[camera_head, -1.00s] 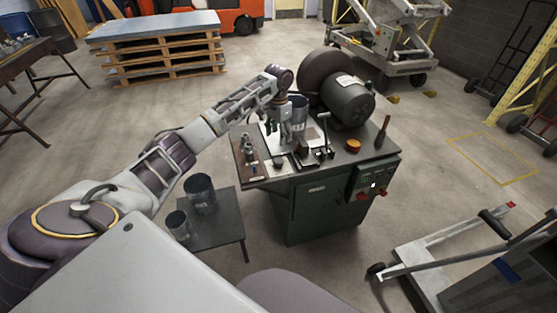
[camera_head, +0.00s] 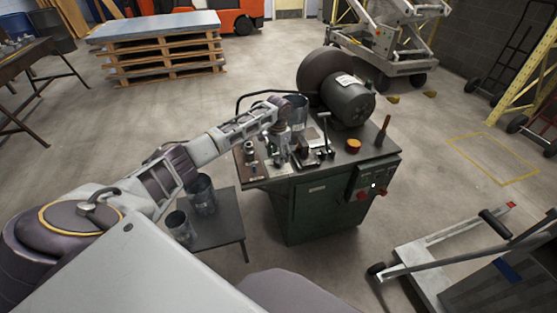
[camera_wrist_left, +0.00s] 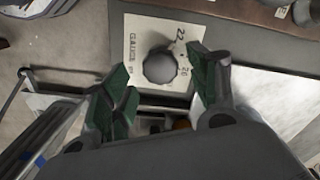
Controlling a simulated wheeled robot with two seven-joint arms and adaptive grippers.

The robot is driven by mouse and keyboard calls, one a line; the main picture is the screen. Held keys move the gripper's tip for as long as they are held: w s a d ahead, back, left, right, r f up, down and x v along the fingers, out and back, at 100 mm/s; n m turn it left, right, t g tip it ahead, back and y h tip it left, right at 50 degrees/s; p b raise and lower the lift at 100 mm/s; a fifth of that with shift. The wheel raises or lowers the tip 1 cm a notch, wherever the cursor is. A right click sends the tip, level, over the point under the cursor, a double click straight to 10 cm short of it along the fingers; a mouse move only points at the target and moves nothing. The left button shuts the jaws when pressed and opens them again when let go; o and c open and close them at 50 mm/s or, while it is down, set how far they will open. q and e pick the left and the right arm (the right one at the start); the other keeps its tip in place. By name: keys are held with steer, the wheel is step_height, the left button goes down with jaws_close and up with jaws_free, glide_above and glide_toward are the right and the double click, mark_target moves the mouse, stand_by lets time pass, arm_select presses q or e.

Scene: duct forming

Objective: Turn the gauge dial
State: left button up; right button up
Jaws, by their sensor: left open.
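The gauge dial (camera_wrist_left: 159,66) is a dark round knob on a pale plate (camera_wrist_left: 133,30) marked "GAUGE", with the numbers 22 and 26 readable in the left wrist view. My left gripper (camera_wrist_left: 160,95) is open, its green-padded fingers at either side of and a little below the knob in that view. I cannot tell whether either finger touches it. In the head view my left gripper (camera_head: 277,158) is low over the front left part of the machine top and hides the dial there. My right gripper is not in view.
The green machine (camera_head: 315,210) carries a large motor (camera_head: 348,100), levers, an orange button (camera_head: 353,146) and a metal cylinder (camera_head: 297,112). A low table (camera_head: 222,225) with two metal cylinders (camera_head: 202,194) stands at its left.

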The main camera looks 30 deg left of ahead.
arm_select(q)
steer(key=shift+f, duration=1.25)
steer(key=shift+c, duration=0.4)
steer(key=c, duration=0.9)
steer(key=shift+c, duration=0.2)
